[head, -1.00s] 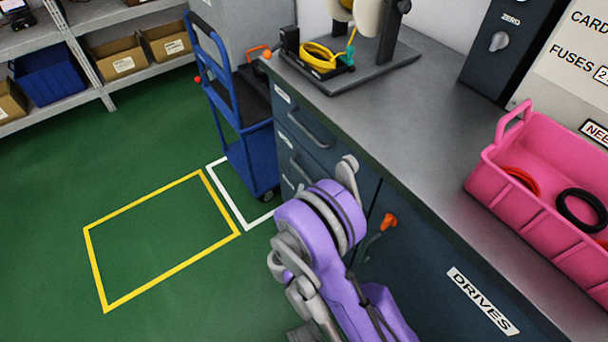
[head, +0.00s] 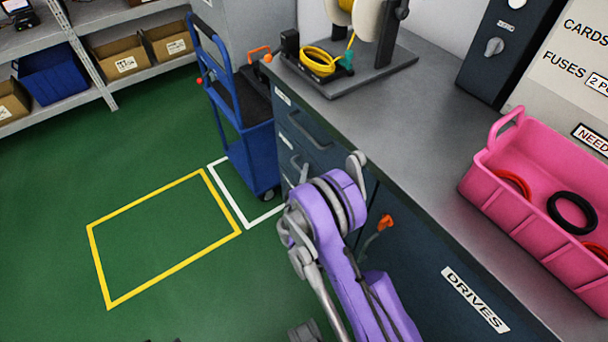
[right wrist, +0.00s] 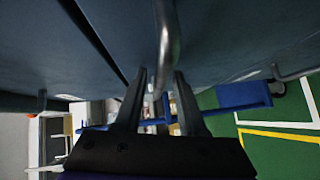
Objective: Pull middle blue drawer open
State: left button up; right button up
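The dark blue drawer unit stands under the grey worktop in the head view. Its top drawer has a grey bar handle (head: 312,135). The middle blue drawer (head: 290,160) is below it, partly hidden behind my purple right arm, and no drawer looks pulled out. The fingers of my right gripper are hidden in the head view. In the right wrist view my right gripper (right wrist: 158,82) has its two dark fingers apart, with a grey bar handle (right wrist: 168,45) reaching between them. I cannot tell whether either finger touches it. My left gripper is not in view.
A blue cart (head: 248,150) stands beside the drawer unit. A pink bin (head: 535,210) with cable rings and a spool stand (head: 345,80) are on the worktop. A door with an orange handle (head: 386,222) is right of my arm. The green floor at left is clear.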

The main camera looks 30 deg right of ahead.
grip_shut()
dwell(1.2)
